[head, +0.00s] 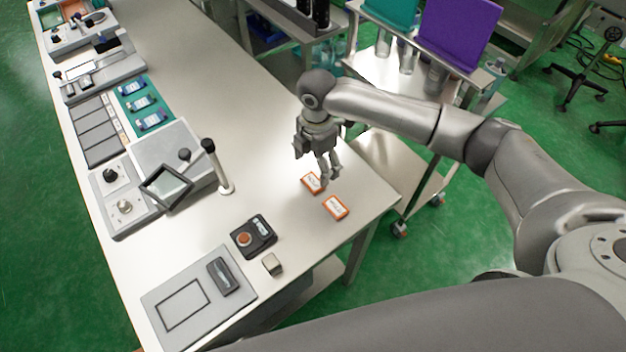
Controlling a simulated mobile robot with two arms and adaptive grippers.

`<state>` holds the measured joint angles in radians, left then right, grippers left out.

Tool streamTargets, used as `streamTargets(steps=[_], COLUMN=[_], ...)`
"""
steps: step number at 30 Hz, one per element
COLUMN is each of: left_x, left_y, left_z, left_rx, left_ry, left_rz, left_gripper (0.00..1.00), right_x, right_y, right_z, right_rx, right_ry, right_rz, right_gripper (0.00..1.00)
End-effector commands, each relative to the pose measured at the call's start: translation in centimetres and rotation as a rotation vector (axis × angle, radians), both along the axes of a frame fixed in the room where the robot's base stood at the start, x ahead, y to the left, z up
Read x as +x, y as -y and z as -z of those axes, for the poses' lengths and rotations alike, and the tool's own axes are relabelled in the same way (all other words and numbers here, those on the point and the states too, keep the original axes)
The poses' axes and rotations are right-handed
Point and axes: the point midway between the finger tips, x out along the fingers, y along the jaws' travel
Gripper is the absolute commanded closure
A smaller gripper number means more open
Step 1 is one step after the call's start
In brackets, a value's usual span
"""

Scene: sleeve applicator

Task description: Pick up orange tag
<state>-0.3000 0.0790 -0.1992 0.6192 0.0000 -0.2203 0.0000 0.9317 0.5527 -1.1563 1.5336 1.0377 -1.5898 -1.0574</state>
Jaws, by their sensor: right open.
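Two small orange tags with white labels lie on the pale metal table (285,150) near its right edge. The upper orange tag (310,183) is partly covered by my right gripper's fingers. The lower orange tag (336,207) lies fully visible, just below and right of it. My right gripper (327,181) points down at the upper tag with its fingers apart. I cannot tell whether the fingertips touch the table or the tag. My left gripper is not in view.
A black box with an orange button (253,237) and a small metal block (272,264) sit nearer the front. A thin upright post (216,167) stands left of the tags. A metal cart (375,62) with teal and purple panels stands beyond the table's right edge.

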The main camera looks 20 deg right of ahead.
Motion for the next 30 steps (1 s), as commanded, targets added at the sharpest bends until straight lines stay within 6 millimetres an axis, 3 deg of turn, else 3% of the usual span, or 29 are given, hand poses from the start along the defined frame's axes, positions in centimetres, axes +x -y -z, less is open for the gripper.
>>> streamTargets(steps=[6, 15, 23, 30], left_x=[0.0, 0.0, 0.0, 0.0], left_y=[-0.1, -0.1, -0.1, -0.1], left_z=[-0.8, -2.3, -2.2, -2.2], left_rx=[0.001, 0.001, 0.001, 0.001], left_ry=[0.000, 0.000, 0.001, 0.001], left_rz=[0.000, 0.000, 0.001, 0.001], left_gripper=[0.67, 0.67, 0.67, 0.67], right_x=[-0.1, -0.1, -0.1, -0.1], right_y=[-0.2, -0.5, -0.5, -0.5], right_z=[1.5, 5.6, 6.1, 6.1], right_rx=[0.000, 0.000, 0.000, 0.000], right_ry=[-0.002, -0.001, 0.001, 0.001], right_rz=[0.000, 0.001, -0.001, 0.000], right_gripper=[0.21, 0.21, 0.21, 0.48])
